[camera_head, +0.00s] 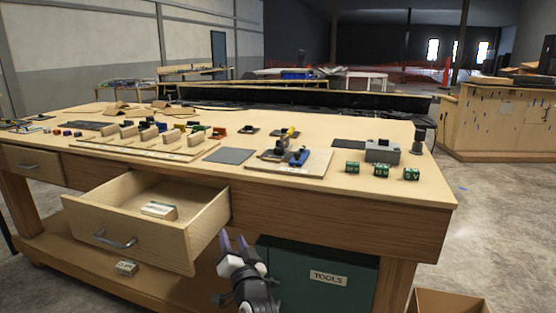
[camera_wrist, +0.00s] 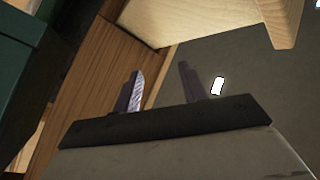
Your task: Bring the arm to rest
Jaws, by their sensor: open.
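My gripper (camera_head: 234,244) is in front of the workbench, just right of the open drawer (camera_head: 207,222) and left of the green TOOLS bin. Its two fingers are apart with nothing visible between them. In the wrist view the open fingers (camera_wrist: 162,88) point past wooden panels, with empty space between them. The drawer is pulled out and holds a small pale labelled block (camera_head: 159,210).
The wooden workbench (camera_head: 420,192) carries several blocks, a grey box (camera_head: 382,151) and green labelled cubes (camera_head: 381,170). The green TOOLS bin (camera_head: 345,296) stands under it. A labelled block (camera_head: 126,268) lies on the lower shelf. An open box (camera_head: 445,302) stands at lower right.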

